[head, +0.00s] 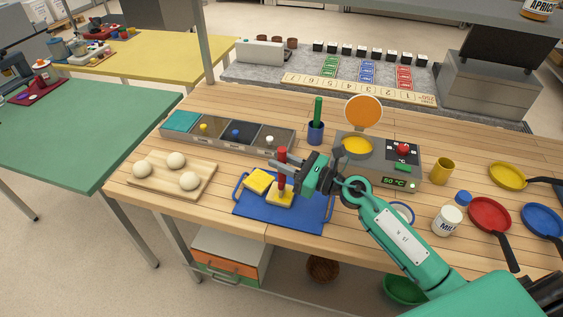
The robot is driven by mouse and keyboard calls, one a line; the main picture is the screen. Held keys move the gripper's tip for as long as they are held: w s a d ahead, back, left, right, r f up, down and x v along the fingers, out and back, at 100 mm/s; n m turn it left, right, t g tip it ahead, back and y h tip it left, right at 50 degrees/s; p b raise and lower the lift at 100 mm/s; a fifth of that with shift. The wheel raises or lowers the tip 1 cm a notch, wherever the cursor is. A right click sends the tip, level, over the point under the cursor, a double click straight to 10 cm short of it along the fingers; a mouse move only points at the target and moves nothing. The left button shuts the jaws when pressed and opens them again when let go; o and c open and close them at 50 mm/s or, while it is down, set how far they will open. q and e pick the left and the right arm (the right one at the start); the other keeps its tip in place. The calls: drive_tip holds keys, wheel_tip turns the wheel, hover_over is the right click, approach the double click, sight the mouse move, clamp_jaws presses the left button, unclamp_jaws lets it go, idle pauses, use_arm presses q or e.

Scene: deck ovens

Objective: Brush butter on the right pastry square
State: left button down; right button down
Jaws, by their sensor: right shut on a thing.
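My right gripper (284,164) reaches in from the right and is shut on a brush with a red handle (283,153). The brush is held upright, with its lower end over the right pastry square (279,199); I cannot tell whether the bristles touch the pastry. The left pastry square (259,180) lies beside it. Both yellow squares are on a blue tray (305,218) with handles. Yellow melted butter (357,146) fills a round well in a grey warmer (374,172) whose display reads about 50 °C. My left gripper is out of view.
A wooden board (155,186) with three dough balls lies left of the tray. A topping bin row (228,138) and a blue cup (315,132) with a green-handled tool stand behind. A milk bottle (447,219), yellow cup (442,171) and red pan (489,215) are at right.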

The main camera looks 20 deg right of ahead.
drive_tip(key=v, duration=0.1)
drive_tip(key=b+v, duration=0.1)
drive_tip(key=v, duration=0.1)
drive_tip(key=b+v, duration=0.1)
drive_tip(key=v, duration=0.1)
drive_tip(key=shift+w+d, duration=0.3)
idle(0.4)
drive_tip(key=shift+w+d+b, duration=0.2)
drive_tip(key=shift+w+b, duration=0.25)
drive_tip(key=shift+b, duration=0.05)
